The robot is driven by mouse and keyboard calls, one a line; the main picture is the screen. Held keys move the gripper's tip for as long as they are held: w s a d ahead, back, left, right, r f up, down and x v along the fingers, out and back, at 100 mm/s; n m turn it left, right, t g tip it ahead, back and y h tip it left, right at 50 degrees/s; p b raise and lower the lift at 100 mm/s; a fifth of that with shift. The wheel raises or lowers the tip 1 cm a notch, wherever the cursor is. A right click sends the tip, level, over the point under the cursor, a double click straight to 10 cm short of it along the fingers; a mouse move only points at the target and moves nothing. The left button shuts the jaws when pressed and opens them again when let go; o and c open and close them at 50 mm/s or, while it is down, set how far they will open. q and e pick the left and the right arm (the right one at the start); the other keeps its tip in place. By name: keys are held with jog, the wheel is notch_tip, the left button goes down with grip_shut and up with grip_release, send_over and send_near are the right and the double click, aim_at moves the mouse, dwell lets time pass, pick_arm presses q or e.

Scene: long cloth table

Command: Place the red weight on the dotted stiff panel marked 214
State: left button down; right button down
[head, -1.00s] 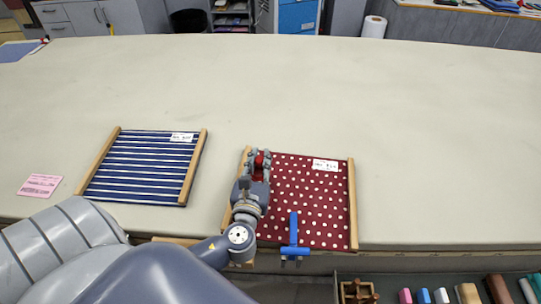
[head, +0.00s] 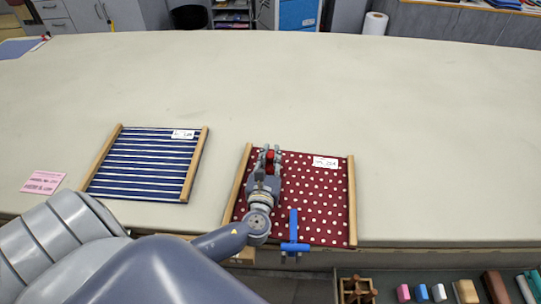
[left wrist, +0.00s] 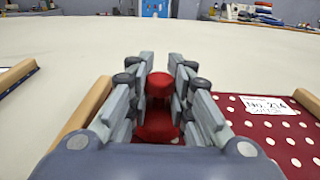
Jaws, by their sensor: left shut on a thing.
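The red dotted panel (head: 318,198), with wooden side bars, lies on the table; its label reads No. 214 in the left wrist view (left wrist: 225,128). My left gripper (head: 270,156) is over the panel's left part, near its far edge. It is shut on the red weight (head: 270,161), whose rounded top and wider body show between the fingers in the left wrist view (left wrist: 159,84). The fingers hide the weight's sides, and I cannot tell whether its base touches the panel. My right gripper is not in view.
A blue striped panel (head: 146,165) lies to the left, with a pink card (head: 43,182) beside it. A blue clamp (head: 294,236) sits at the dotted panel's near edge. A tray (head: 440,279) of several blocks is at the lower right. The far table (head: 300,90) is clear.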

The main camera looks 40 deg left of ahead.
pick_arm(q)
jog(key=c, duration=1.4)
grip_release()
jog(key=shift+f, duration=0.1)
jog(key=shift+c, duration=0.2)
jog(key=shift+r, duration=0.2)
jog(key=shift+s+d+f, duration=0.15)
jog(key=shift+s, duration=0.15)
jog(key=b+v, duration=0.2)
jog(key=v, duration=0.8)
jog(key=shift+s+d, duration=0.1)
jog(key=shift+s, duration=0.2)
jog(key=shift+s+d, duration=0.2)
jog(key=shift+s, duration=0.15)
